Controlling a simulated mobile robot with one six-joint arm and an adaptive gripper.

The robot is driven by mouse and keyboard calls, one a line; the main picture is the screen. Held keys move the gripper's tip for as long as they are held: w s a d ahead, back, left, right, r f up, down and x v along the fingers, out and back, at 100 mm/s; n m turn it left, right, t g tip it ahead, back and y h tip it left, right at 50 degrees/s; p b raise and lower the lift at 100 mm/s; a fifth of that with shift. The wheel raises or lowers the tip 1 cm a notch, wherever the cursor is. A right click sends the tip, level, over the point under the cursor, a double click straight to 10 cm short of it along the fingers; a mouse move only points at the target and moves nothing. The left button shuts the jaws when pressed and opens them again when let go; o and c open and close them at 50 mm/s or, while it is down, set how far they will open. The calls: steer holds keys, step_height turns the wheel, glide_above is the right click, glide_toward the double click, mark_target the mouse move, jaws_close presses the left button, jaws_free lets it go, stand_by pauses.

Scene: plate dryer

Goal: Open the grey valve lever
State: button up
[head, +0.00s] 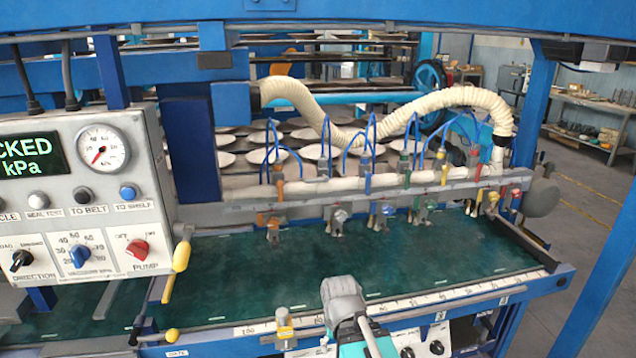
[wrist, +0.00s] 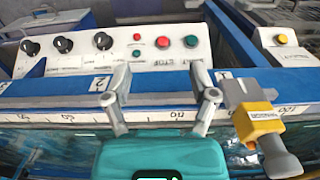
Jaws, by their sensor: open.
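In the head view a white pipe (head: 330,186) crosses behind the green belt and carries small valve levers in several colours. In the head view my wrist and teal gripper body are at the bottom centre, well in front of the pipe and apart from the levers. The fingertips are hard to make out there.
A yellow-and-grey sensor block (wrist: 258,117) sits close right of my fingers. A panel (wrist: 110,48) with knobs and buttons lies beyond them. The green belt (head: 230,275) separates my arm from the pipe. A control box (head: 85,190) stands left; a ribbed hose (head: 385,125) arches above.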

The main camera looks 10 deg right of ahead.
steer(key=shift+c, duration=1)
steer(key=m+t+y+p, duration=0.5)
steer(key=m+y+p, duration=0.5)
steer(key=y+p, duration=0.85)
glide_toward(321, 179)
step_height(321, 179, up, 4)
steer(key=d+h+p, duration=0.1)
steer(key=h+p, duration=0.2)
steer(key=h, duration=0.1)
steer(key=shift+s+d+f, duration=0.1)
steer(key=shift+s+f, duration=0.15)
steer(key=shift+s, duration=0.25)
steer(key=b+x, duration=0.2)
steer(key=x, duration=1.2)
steer(key=shift+r+b, duration=0.1)
steer(key=shift+b, duration=0.3)
steer(key=shift+c, duration=0.2)
jaws_close()
